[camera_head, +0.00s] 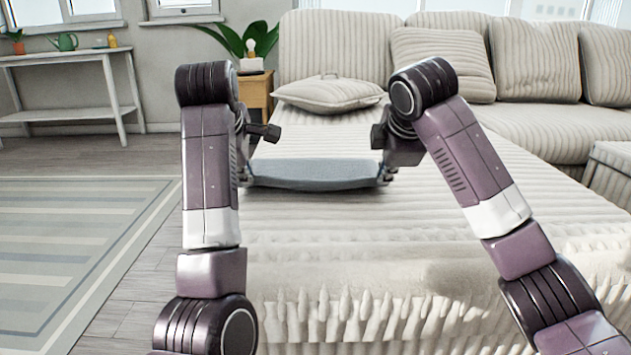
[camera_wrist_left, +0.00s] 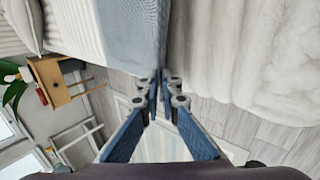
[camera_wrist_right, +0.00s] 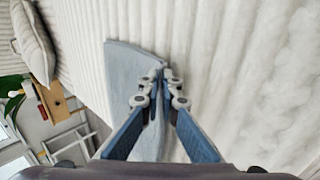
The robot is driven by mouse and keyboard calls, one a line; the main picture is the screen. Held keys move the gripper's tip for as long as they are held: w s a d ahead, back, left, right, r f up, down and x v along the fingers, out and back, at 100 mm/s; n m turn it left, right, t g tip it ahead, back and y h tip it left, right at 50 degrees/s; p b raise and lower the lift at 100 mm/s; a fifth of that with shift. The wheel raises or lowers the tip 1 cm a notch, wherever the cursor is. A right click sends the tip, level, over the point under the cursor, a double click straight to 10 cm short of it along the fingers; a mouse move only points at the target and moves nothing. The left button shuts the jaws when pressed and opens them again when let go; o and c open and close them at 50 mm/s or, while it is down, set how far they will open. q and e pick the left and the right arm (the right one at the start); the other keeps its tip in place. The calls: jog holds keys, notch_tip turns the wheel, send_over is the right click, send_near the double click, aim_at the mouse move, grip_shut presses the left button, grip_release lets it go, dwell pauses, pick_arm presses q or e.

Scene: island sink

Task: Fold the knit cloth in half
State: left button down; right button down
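The grey-blue knit cloth (camera_head: 315,175) lies on the cream ribbed sofa seat, between my two grippers. Its near edge sags slightly between them and looks a little raised. It also shows in the left wrist view (camera_wrist_left: 130,32) and the right wrist view (camera_wrist_right: 128,68). My left gripper (camera_head: 246,178) is at the near left corner; its fingertips (camera_wrist_left: 157,76) are closed together on the cloth's edge. My right gripper (camera_head: 385,176) is at the near right corner, its fingertips (camera_wrist_right: 163,70) closed on the cloth there. My arms hide part of the cloth's sides.
The long sofa seat (camera_head: 400,235) is bare in front of and right of the cloth. A pillow (camera_head: 330,93) lies beyond it. A wooden side table (camera_head: 256,92) stands behind on the left. A striped rug (camera_head: 70,250) covers the floor at left.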

pick_arm(q)
jog(key=shift+s+f, duration=0.2)
jog(key=shift+f, duration=0.05)
pick_arm(e)
jog(key=shift+s+f, duration=0.2)
jog(key=shift+f, duration=0.05)
pick_arm(q)
jog(key=c, duration=1.9)
grip_release()
pick_arm(e)
jog(key=c, duration=1.9)
grip_release()
pick_arm(q)
jog(key=shift+r, duration=0.1)
pick_arm(e)
jog(key=shift+r, duration=0.1)
